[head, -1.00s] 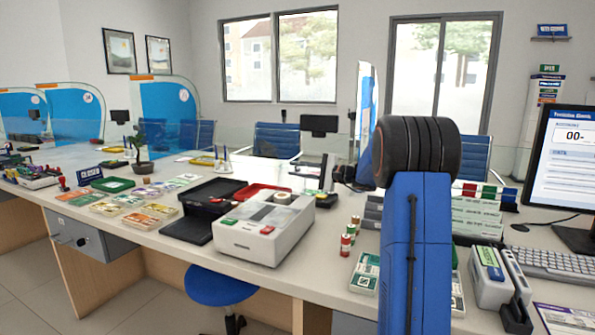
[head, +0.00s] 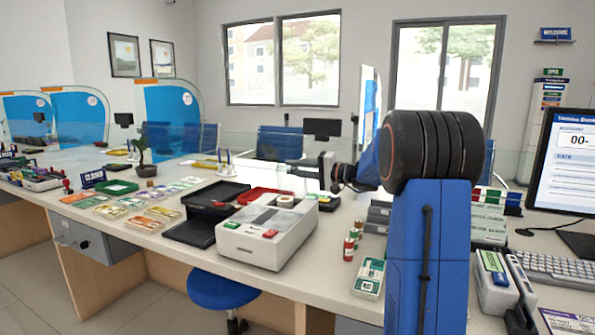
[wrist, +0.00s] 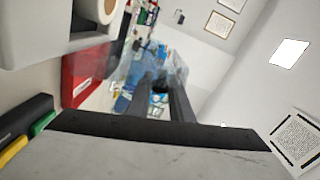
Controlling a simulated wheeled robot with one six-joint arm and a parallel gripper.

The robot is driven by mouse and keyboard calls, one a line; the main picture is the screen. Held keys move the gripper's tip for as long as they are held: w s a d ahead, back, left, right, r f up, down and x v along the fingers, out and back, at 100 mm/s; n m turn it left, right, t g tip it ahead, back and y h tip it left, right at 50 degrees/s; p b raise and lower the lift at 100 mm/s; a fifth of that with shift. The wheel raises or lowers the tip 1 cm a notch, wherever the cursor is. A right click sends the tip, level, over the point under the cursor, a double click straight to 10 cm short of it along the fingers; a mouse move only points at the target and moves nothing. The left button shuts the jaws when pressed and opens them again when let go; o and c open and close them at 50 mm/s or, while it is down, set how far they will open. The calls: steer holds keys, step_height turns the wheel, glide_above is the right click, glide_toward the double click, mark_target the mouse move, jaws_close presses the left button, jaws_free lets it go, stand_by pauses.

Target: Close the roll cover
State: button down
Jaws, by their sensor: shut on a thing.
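The white teller machine (head: 268,238) stands on the counter, with a paper roll (head: 285,202) exposed in its top. A pale, see-through panel, apparently the roll cover (head: 303,180), shows raised behind the roll; its outline is faint. My gripper (head: 324,171) is at its right edge, above and behind the machine. In the wrist view the fingers of my gripper (wrist: 160,90) stand slightly apart, shut on a small dark part in front of a clear, bluish panel. The machine and the roll (wrist: 101,8) show at the upper left there.
A red tray (head: 258,194) and a black open tray (head: 190,232) lie behind and left of the machine. Red-capped coin rolls (head: 350,246) and a green-white card pack (head: 367,278) stand at the right. A keyboard (head: 555,268) and monitor lie further right.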

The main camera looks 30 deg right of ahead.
mark_target(291, 167)
steer(key=s+a+n, duration=0.2)
steer(key=n, duration=0.1)
steer(key=shift+a+r+n, duration=0.1)
steer(key=shift+a+n, duration=0.2)
steer(key=s+a+n, duration=0.2)
steer(key=n, duration=0.1)
steer(key=shift+a+f+n, duration=0.15)
steer(key=shift+f+n, duration=0.15)
steer(key=shift+f, duration=0.05)
steer(key=a+n, duration=0.1)
steer(key=s+f+n, duration=0.1)
steer(key=shift+s+a+f+n, duration=0.1)
steer(key=shift+a+n, duration=0.25)
steer(key=shift+n, duration=0.05)
steer(key=shift+s+a+f+n, duration=0.45)
steer(key=shift+a+f+n, duration=0.2)
steer(key=shift+n, duration=0.55)
steer(key=shift+s+a+f+n, duration=0.15)
steer(key=shift+f+n, duration=0.2)
steer(key=shift+n, duration=0.05)
steer(key=shift+s+a+f+n, duration=0.15)
steer(key=shift+f+n, duration=0.15)
steer(key=shift+n, duration=0.1)
steer(key=shift+s+a+f, duration=0.1)
steer(key=shift+a+f, duration=0.05)
steer(key=shift+f, duration=0.35)
steer(key=c, duration=1.6)
jaws_free()
